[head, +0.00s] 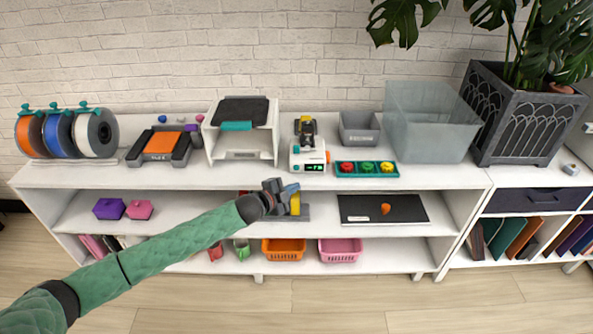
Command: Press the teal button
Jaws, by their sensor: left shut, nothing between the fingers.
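A teal tray (340,174) at the front edge of the top shelf holds a red (347,167), a green (366,168) and a yellow (386,167) round piece. I cannot tell whether one of these is the teal button. A teal part (236,126) also shows on the front of a white open box (241,147). My left gripper (282,186) is shut and empty, in front of the shelf, below and left of the tray and apart from it. My right gripper is out of view.
A white device with a lit green display (314,168) stands just left of the tray. A grey bin (359,130) and a clear tub (430,125) stand behind and right. Filament spools (97,134) are at far left. The shelf front right of the tray is clear.

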